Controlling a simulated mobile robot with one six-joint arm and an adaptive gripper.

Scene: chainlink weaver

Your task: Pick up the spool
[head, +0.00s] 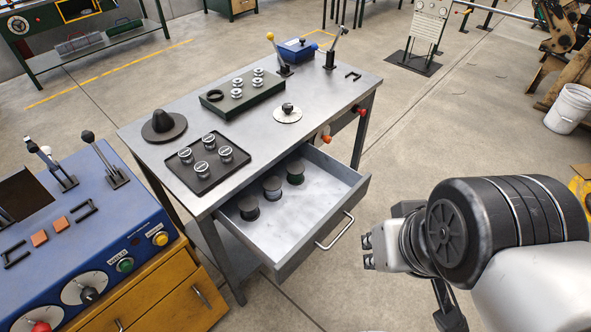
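Three spools stand upright in the open drawer (325,189) of the grey metal table. They are a left spool (248,207), a middle spool (272,188) and a right, dark greenish spool (295,173). Several silver-topped cylinders (203,170) stand on a black tray on the tabletop; I cannot tell whether these are spools too. My arm is at the lower right, to the right of the drawer and apart from it. My gripper (449,308) shows only in part as dark pieces by the wrist; its fingertips are not clear.
A blue control console (90,225) stands left. Floor between drawer and arm is clear.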

